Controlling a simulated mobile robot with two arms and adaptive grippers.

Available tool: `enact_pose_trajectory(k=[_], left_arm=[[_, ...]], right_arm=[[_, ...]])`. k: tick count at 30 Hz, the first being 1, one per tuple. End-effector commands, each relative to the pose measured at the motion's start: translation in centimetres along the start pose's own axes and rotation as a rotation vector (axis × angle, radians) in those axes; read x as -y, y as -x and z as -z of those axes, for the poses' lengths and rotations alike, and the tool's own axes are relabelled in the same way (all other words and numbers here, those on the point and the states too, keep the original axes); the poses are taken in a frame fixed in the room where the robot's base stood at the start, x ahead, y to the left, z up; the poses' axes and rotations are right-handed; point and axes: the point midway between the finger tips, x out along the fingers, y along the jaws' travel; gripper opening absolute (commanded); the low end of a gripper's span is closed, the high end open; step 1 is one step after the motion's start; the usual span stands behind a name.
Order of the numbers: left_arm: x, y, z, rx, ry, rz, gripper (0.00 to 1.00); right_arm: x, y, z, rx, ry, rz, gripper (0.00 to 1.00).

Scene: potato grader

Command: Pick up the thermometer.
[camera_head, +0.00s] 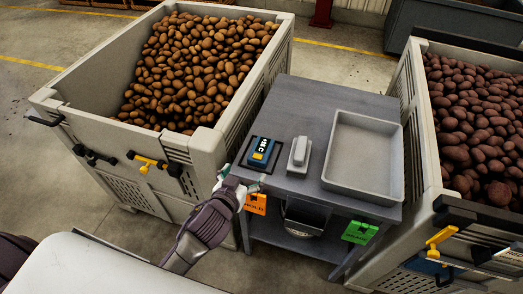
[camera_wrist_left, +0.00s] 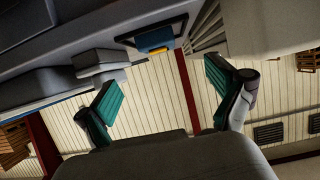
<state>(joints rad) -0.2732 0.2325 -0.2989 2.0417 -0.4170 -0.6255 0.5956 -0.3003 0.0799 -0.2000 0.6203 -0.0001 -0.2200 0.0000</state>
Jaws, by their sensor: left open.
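The thermometer (camera_head: 261,150), a blue and yellow handheld device with a dark display, lies on a dark mat near the left edge of the grey table (camera_head: 310,105). It also shows near the top of the left wrist view (camera_wrist_left: 156,40), beyond the fingers. My left gripper (camera_head: 243,182) is at the table's near left corner, in front of the thermometer and apart from it. Its teal-padded fingers (camera_wrist_left: 165,100) are spread wide, with nothing between them. My right gripper is not in view.
A grey-white object (camera_head: 299,154) lies right of the thermometer, then a shallow grey tray (camera_head: 356,188). Potato crates stand left (camera_head: 190,150) and right (camera_head: 409,95) of the table. An orange tag (camera_head: 256,204) and green tag (camera_head: 360,232) hang at the front.

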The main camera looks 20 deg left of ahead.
Motion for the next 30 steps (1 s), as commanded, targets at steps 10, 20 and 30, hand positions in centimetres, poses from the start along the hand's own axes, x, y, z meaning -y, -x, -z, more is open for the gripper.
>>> enact_pose_trajectory(k=[10,20,30], left_arm=[[-0.1,-3.6,0.1,-0.001,0.000,0.000,0.94],[-0.4,-8.0,0.1,-0.001,0.000,0.000,0.94],[-0.4,-8.4,-0.1,0.000,0.000,-0.001,0.85]], right_arm=[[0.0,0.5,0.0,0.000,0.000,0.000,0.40],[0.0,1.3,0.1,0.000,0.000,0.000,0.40],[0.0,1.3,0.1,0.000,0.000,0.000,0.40]])
